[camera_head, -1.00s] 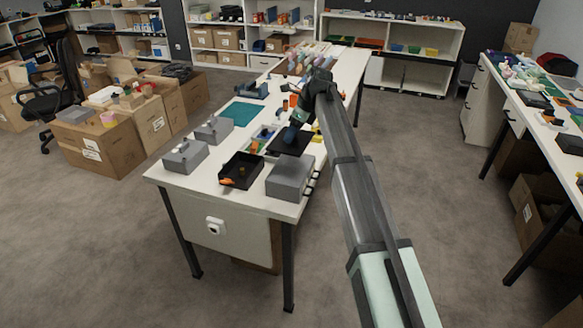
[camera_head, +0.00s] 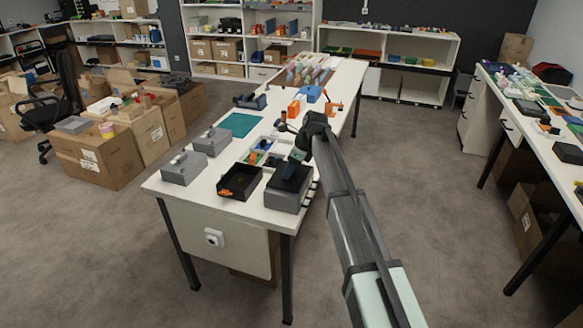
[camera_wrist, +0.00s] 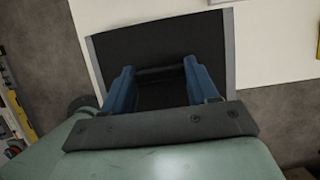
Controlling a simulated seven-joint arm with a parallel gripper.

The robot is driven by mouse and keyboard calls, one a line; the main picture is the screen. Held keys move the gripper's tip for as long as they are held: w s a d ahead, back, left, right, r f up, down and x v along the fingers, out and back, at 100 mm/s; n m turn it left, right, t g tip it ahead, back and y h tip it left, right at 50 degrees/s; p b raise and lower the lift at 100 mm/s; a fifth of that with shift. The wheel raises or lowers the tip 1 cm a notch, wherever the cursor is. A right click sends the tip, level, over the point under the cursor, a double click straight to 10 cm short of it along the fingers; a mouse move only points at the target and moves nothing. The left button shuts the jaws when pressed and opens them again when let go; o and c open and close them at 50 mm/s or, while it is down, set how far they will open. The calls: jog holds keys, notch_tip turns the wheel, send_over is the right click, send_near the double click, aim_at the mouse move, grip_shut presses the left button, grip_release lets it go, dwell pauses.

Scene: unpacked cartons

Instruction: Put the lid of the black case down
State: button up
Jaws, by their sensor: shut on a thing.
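The black case (camera_head: 230,190) stands open on the near part of the white table, with an orange piece at its front edge. Its flat black lid (camera_head: 287,180) is held over the grey box to the right of the case. My gripper (camera_head: 291,170) is shut on the lid from above. In the wrist view my gripper's two blue fingers (camera_wrist: 160,88) are on either side of its middle, and the dark lid (camera_wrist: 125,48) fills the space beyond them. I cannot tell whether the lid touches the grey box.
The grey box (camera_head: 284,203) sits at the table's near right corner; its edge shows beside the lid in the wrist view (camera_wrist: 230,50). Two grey cases (camera_head: 184,168) stand at the left. A teal mat (camera_head: 239,124) and a parts tray (camera_head: 262,148) lie behind. White tabletop (camera_head: 205,196) is bare left of the black case.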

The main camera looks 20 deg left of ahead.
jog(key=shift+f, duration=0.1)
jog(key=o, duration=1.1)
jog(key=v, duration=1.2)
jog(key=shift+d, duration=0.1)
